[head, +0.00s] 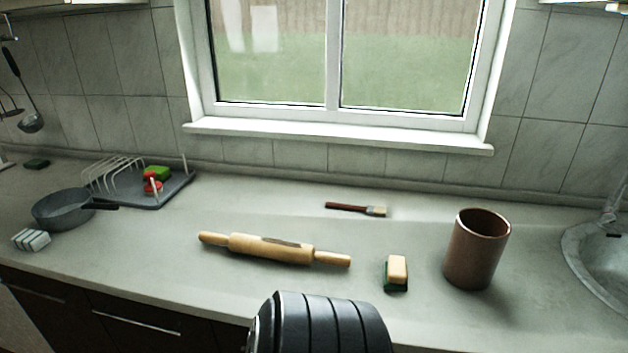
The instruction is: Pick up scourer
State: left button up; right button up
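A small block-shaped sponge scourer (397,270), pale tan on top with a dark green side, stands on the counter right of the rolling pin and left of the brown pot. A flat dark green pad (37,164) lies at the far left back of the counter; I cannot tell if it is also a scourer. Neither of my grippers shows in the head view. Only a black ribbed part of my own body is in view at the bottom centre, in front of the counter, apart from the sponge.
A rolling pin (272,249), a brush (356,209) and a brown pot (477,248) surround the sponge. A pan (63,209), a striped block (31,239) and a dish rack (175,188) holding red and green items stand left. A sink (598,262) is at right.

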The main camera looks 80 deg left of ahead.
aim_at(395, 272)
jog(key=u, duration=3)
jog(key=i+j+z, duration=0.15)
jog(key=j, duration=0.2)
jog(key=i+j+z, duration=0.1)
jog(key=j, duration=0.2)
jog(key=i+j+z, duration=0.15)
jog(key=j, duration=0.25)
jog(key=i+j+z, duration=0.15)
jog(key=j, duration=0.2)
jog(key=z, duration=1.2)
jog(key=l+u, duration=0.15)
jog(key=u, duration=0.35)
jog(key=l+u, duration=0.15)
jog(key=u, duration=0.3)
